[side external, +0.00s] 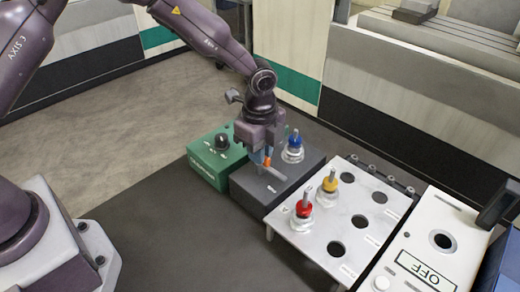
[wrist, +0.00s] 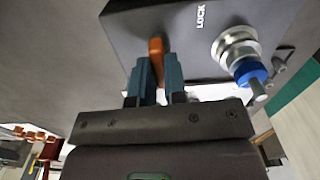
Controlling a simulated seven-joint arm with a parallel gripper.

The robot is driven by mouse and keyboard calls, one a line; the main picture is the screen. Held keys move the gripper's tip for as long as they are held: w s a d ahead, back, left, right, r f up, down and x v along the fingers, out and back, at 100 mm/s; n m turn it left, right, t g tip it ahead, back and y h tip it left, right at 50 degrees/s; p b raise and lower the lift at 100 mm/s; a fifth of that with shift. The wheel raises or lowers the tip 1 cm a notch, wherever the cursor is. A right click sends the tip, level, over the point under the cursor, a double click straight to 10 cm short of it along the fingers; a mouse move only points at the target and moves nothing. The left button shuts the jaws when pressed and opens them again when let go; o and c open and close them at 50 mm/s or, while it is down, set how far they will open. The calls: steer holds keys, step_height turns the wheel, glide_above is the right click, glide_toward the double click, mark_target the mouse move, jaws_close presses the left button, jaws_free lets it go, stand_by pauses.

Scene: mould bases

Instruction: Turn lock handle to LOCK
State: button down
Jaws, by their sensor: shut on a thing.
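The lock handle, an orange lever, shows in the wrist view (wrist: 156,47) between my two blue-grey fingertips, and a bit of it shows in the side view (side external: 267,162). My gripper (side external: 262,155) points down over the dark grey box (side external: 244,188) and is shut on the handle; its fingers also show in the wrist view (wrist: 157,75). The handle's tip sticks out past the fingers. The white word LOCK (wrist: 200,16) is on the box's top, to the right of the handle in the wrist view. The handle's pivot is hidden by my fingers.
A blue-topped metal fitting (side external: 293,146) stands on the box close to my gripper. A green box (side external: 207,168) with a black knob is on the left. A white plate (side external: 345,222) with red and yellow fittings and several holes is on the right, beside an OFF panel (side external: 425,255).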

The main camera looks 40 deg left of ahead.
steer(key=n, duration=0.4)
steer(key=shift+n, duration=0.3)
steer(key=n, duration=0.4)
steer(key=shift+n, duration=0.3)
steer(key=n, duration=0.4)
steer(key=shift+r, duration=0.1)
steer(key=shift+n, duration=2.1)
steer(key=c, duration=1.2)
jaws_free()
steer(key=shift+o, duration=0.2)
